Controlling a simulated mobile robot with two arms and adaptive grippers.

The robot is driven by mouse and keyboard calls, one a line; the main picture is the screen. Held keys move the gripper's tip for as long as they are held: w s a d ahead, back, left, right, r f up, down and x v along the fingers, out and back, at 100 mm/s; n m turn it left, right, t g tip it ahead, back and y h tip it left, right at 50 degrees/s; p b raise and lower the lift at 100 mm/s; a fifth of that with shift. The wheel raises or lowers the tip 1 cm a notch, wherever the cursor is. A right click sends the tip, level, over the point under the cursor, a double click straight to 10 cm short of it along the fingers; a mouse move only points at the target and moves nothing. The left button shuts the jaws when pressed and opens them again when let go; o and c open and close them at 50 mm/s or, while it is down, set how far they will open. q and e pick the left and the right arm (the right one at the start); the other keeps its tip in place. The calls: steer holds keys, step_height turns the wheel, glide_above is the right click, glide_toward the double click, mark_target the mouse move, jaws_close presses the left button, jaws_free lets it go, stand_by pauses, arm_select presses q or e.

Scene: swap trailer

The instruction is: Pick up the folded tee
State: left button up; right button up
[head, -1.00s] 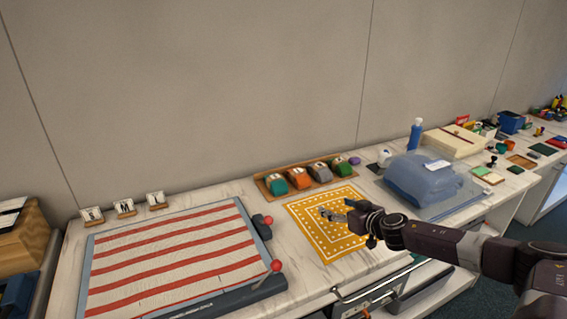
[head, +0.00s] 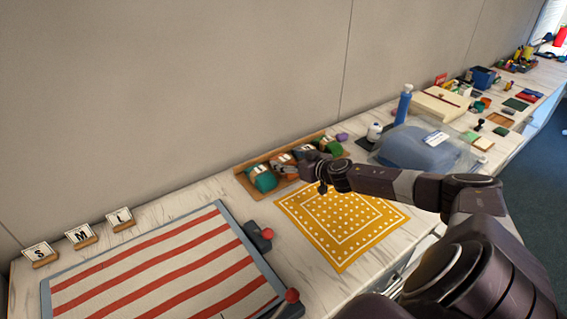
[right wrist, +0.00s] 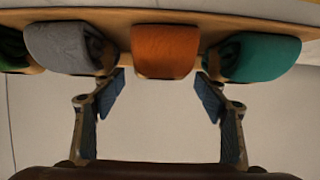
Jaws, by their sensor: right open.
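Several rolled or folded cloth bundles stand in a row in a shallow wooden tray (head: 247,190): a teal one (head: 263,179), an orange one (head: 281,160), a grey one partly behind my gripper, and a green one (head: 329,145). I cannot tell which is the folded tee. My right gripper (head: 304,168) is at the tray's front. In the right wrist view its open fingers (right wrist: 160,90) are empty, apart on either side of the orange bundle (right wrist: 164,50), with the grey (right wrist: 62,47) and teal (right wrist: 262,57) bundles outside them. My left gripper is out of view.
A yellow dotted bandana (head: 345,222) lies flat before the tray. A striped cloth (head: 165,275) lies on a board at left, near S, M, L cards (head: 80,234).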

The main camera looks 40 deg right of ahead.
mark_target(282, 157)
steer(key=shift+x, duration=3)
steer(key=shift+c, duration=0.6)
steer(key=shift+r, duration=0.1)
steer(key=c, duration=1.2)
